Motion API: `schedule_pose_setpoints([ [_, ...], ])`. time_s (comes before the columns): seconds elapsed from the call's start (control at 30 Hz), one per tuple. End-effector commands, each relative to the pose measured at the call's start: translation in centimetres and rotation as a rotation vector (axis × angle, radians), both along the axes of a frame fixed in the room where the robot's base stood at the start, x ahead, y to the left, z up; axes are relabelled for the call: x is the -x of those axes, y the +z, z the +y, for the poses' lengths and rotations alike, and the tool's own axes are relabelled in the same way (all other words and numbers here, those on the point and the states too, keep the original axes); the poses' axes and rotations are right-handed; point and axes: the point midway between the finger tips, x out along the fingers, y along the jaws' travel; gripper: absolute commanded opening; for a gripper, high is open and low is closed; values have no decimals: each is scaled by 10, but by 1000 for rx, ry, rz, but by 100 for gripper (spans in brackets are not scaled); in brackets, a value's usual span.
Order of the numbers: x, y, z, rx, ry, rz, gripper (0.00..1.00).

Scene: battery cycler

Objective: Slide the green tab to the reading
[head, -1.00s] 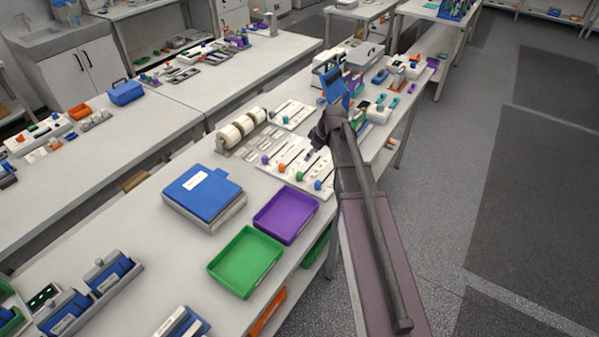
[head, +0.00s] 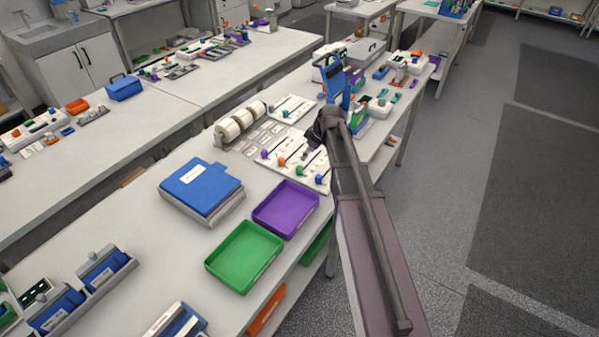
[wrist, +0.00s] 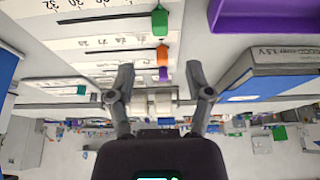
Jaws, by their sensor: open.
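The green tab (wrist: 160,20) stands at the end of a dark slot on a white board (wrist: 110,30) in the wrist view. Printed numbers run beside the slots, upside down here. An orange tab (wrist: 161,55) and a purple tab (wrist: 163,74) sit on neighbouring slots. In the head view the green tab (head: 302,173) lies between the orange and blue tabs. My gripper (wrist: 159,75) is open and empty, its fingers apart. Which number the green tab marks is unreadable.
A purple tray (head: 286,208) and a green tray (head: 244,256) lie in front of the board. A blue-topped box (head: 201,186) is at left, and white rolls (head: 240,121) stand behind it. Clear tabletop lies left of the green tray.

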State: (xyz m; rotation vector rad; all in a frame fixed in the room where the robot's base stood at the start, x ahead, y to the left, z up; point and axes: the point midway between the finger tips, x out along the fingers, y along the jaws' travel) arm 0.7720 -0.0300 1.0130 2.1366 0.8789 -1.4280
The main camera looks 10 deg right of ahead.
Motion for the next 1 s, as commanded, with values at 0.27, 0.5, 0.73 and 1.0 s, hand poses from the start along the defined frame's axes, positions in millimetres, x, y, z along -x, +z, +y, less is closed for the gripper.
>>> schedule_pose_setpoints([
  [0.27,-7,-25,6,0,1,0,66],
  [0.5,-12,-43,11,0,1,0,66],
  [0.73,-17,-60,16,0,0,0,66],
  [1.0,-23,-79,22,0,0,0,66],
])
